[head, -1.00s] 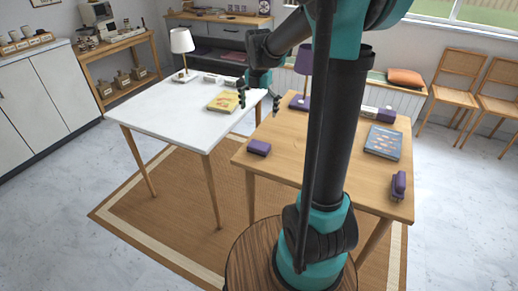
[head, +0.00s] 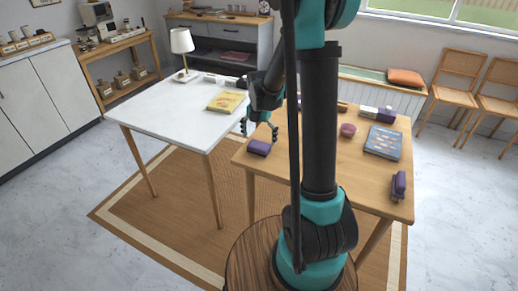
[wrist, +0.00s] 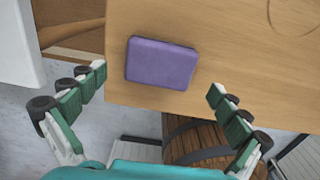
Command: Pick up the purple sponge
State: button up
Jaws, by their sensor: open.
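The purple sponge (head: 259,147) lies flat near the left front corner of the wooden table. In the wrist view the purple sponge (wrist: 161,63) is a rounded block close to the table edge, ahead of and between the fingertips. My gripper (head: 260,130) is open and empty, just above the sponge. In the wrist view my gripper's fingers (wrist: 158,78) are spread wide on either side of the sponge, with no visible contact.
The wooden table (head: 283,170) also holds a blue book (head: 383,142), a pinkish bowl (head: 348,130) and a purple stapler-like object (head: 399,185). The white table (head: 165,108) to the left carries a yellow book (head: 226,102) and a white lamp (head: 182,45). A gap separates the tables.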

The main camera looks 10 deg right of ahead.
aim_at(259, 145)
jog(key=shift+w+f, duration=0.15)
jog(key=shift+f, duration=1.7)
jog(key=shift+c, duration=0.2)
jog(key=c, duration=1)
jog(key=shift+r, duration=0.1)
jog(key=shift+c, duration=0.3)
notch_tip(259, 145, up, 20)
